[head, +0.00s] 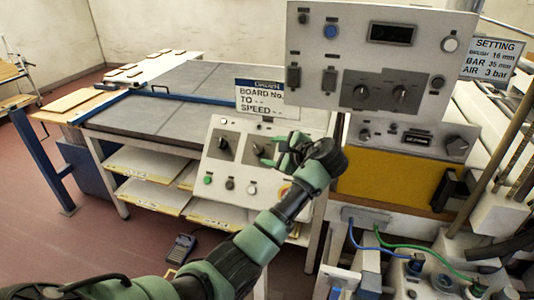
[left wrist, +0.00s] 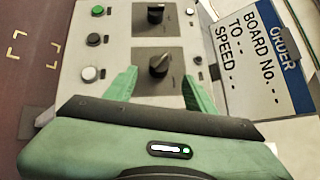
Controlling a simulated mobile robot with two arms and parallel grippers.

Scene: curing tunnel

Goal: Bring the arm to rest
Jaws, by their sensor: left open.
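My left arm comes in from the lower left of the head view, in green and black. My left gripper (head: 282,153) is in front of the sloped grey control panel (head: 213,163). In the left wrist view the two green fingers of my left gripper (left wrist: 160,88) stand apart. A black rotary knob (left wrist: 158,66) shows between and just beyond the fingertips; whether they touch it I cannot tell. A second black knob (left wrist: 155,14) lies further along the panel; it also shows in the head view (head: 223,145). My right gripper is not in view.
An order sign (head: 262,98) stands above the panel. A larger control box (head: 340,62) hangs behind at the upper right. A conveyor table (head: 150,117) with shelves lies to the left. Blue and green hoses (head: 395,243) run at the lower right. Floor is open at left.

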